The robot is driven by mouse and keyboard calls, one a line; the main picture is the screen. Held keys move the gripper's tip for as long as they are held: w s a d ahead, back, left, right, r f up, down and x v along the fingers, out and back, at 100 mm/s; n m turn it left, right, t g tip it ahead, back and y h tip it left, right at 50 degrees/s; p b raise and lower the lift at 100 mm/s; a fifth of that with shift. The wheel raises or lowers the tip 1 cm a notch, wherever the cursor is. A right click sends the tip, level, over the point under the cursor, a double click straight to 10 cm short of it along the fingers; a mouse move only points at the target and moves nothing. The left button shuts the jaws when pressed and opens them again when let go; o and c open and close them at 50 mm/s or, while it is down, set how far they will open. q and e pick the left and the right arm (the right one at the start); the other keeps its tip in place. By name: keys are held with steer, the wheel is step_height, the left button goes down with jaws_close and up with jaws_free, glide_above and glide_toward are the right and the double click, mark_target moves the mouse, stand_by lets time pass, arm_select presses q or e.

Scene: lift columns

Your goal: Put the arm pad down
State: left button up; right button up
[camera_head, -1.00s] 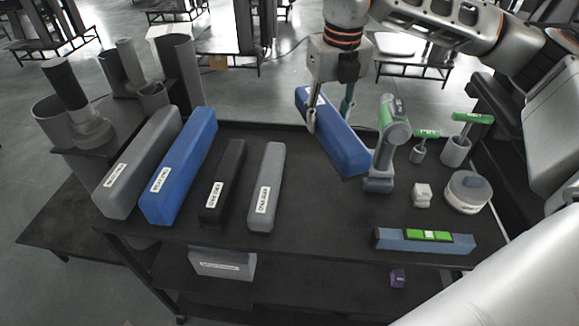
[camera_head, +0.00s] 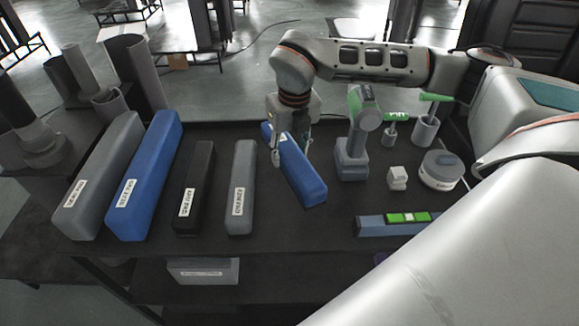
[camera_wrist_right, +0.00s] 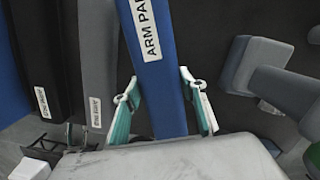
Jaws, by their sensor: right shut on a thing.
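The arm pad is a long blue block (camera_head: 303,182) at the middle of the tabletop in the head view, lying at a slant. In the right wrist view its white label reads "ARM PA", and the blue pad (camera_wrist_right: 155,80) runs between the fingers. My right gripper (camera_head: 292,152) is shut on the pad from above, near its far end, with one finger on each side. The fingers also show in the wrist view (camera_wrist_right: 162,105). The pad is at or just above the tabletop; I cannot tell if it touches. My left gripper is not in view.
On the black table (camera_head: 290,232), a grey pad (camera_head: 241,185), a black pad (camera_head: 195,185), a blue pad (camera_head: 145,180) and another grey pad (camera_head: 103,175) lie to the left. A green-grey drill (camera_head: 352,150) stands close on the right. A level (camera_head: 400,225) lies front right.

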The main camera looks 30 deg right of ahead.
mark_target(292, 154)
steer(key=shift+w+f, duration=0.1)
steer(key=shift+f, duration=2.45)
steer(key=o, duration=1.2)
steer(key=shift+f, duration=0.15)
steer(key=r, duration=0.4)
steer(key=s+r, duration=0.1)
steer(key=r, duration=0.7)
steer(key=shift+s+a+r, duration=0.15)
steer(key=shift+s, duration=0.15)
